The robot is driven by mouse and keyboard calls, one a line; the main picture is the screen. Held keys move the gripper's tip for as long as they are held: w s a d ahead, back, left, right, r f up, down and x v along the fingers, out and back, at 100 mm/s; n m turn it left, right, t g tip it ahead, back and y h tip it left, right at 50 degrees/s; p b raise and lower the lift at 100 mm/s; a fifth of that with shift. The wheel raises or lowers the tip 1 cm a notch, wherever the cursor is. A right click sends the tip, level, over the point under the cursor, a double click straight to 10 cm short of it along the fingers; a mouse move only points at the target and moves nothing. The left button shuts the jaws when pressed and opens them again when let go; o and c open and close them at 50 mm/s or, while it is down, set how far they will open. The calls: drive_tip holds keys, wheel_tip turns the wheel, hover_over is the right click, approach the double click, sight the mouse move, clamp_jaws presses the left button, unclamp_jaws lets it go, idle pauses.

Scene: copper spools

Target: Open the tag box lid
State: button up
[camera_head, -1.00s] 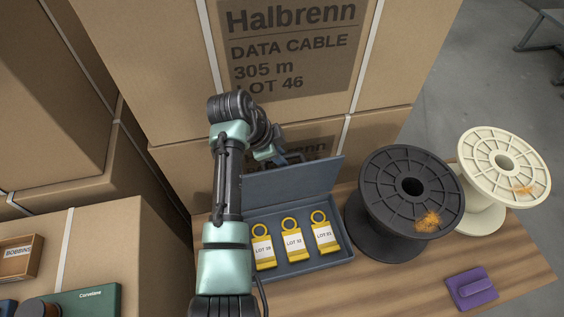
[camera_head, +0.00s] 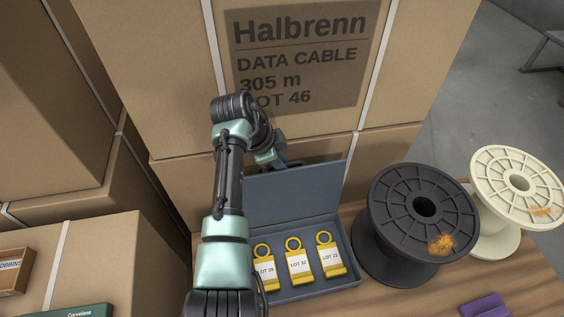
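The tag box (camera_head: 345,272) is a blue-grey box on the wooden table, with its lid (camera_head: 297,192) raised and standing up at the back edge. Inside lie three yellow tags with ring tops and white labels: one at left (camera_head: 264,272), a middle one (camera_head: 299,266) and a right one (camera_head: 331,260). My gripper (camera_head: 288,164) is at the top edge of the lid, on its far side. Its fingertips are mostly hidden behind the lid, so I cannot tell whether it is open or touching. My arm covers the box's left side.
A black spool (camera_head: 412,225) with an orange patch stands close to the right of the box. A cream spool (camera_head: 505,200) is farther right, and a purple block (camera_head: 485,307) lies near the front. Large cardboard boxes (camera_head: 290,60) rise closely behind the lid.

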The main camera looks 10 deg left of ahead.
drive_tip(key=o, duration=0.4)
drive_tip(key=shift+c, duration=0.2)
drive_tip(key=shift+r, duration=0.15)
drive_tip(key=p+v, duration=0.1)
drive_tip(key=v, duration=1.1)
drive_tip(key=shift+a+r, duration=0.2)
drive_tip(key=shift+r, duration=0.15)
drive_tip(key=shift+s, duration=0.15)
